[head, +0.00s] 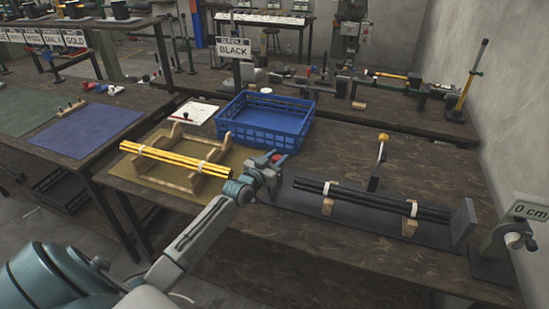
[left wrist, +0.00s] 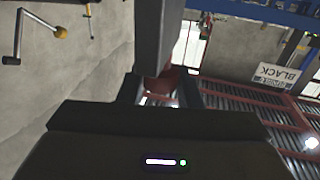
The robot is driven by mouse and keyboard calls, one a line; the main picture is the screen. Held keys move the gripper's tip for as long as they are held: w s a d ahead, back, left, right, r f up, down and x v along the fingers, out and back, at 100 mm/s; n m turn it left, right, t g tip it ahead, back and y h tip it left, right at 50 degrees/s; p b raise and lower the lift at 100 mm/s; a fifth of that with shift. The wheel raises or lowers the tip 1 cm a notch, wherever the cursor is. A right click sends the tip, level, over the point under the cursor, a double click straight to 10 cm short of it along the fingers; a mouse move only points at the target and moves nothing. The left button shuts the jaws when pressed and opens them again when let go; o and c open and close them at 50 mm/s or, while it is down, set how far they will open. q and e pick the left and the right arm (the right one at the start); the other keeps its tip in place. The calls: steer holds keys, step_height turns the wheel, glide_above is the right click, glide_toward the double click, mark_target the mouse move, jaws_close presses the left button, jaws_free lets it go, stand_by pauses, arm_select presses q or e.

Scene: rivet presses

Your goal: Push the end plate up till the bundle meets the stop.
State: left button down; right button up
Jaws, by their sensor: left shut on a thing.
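The bundle of black rods (head: 372,200), tied with white bands, lies across two wooden cradles (head: 409,227) on a dark grey base. The stop, a grey upright plate (head: 463,222), stands at the right end; I cannot tell whether the rods touch it. My left gripper (head: 274,162) is at the left end of the base, shut on a red part (left wrist: 163,84) that also shows in the head view. The end plate (left wrist: 156,38) appears as a grey piece above the fingers in the left wrist view. My gripper mostly hides it in the head view. My right gripper is out of view.
A lever with a yellow knob (head: 384,138) stands behind the bundle. A "0 cm" sign (head: 528,211) is on a stand at the right. A blue crate (head: 262,122) and yellow rods (head: 178,155) on a wooden rack lie to the left.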

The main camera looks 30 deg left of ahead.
arm_select(q)
steer(key=d, duration=0.2)
steer(key=w+d+p, duration=0.1)
steer(key=d, duration=0.2)
steer(key=w+d, duration=0.1)
steer(key=d, duration=0.2)
steer(key=shift+f+p, duration=0.1)
steer(key=shift+p, duration=0.25)
steer(key=c, duration=1)
jaws_free()
steer(key=shift+d, duration=0.1)
steer(key=shift+c, duration=0.2)
steer(key=s+p, duration=0.2)
steer(key=s, duration=0.8)
steer(key=shift+s, duration=0.4)
